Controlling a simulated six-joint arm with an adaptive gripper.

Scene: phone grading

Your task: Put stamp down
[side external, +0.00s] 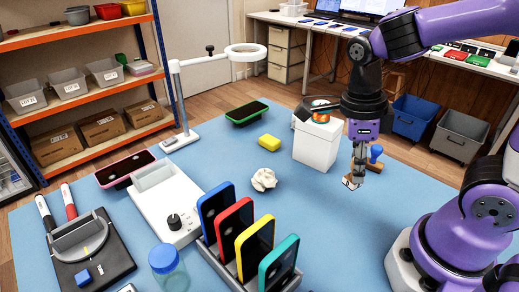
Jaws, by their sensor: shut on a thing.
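My gripper (357,177) points straight down over the right part of the blue table mat, just right of the white box. It is shut on a small brown and white piece, which looks like the stamp (349,183), at its fingertips. The fingers hide much of the stamp. I cannot tell whether its underside touches the mat. A blue-knobbed object (376,151) stands close behind the gripper on the right, with brown wooden parts beside it, partly hidden by the fingers.
The white box (316,147) stands close left of my gripper. A rack (238,283) of upright coloured phones stands in front. The mat (335,235) is clear in front of the gripper.

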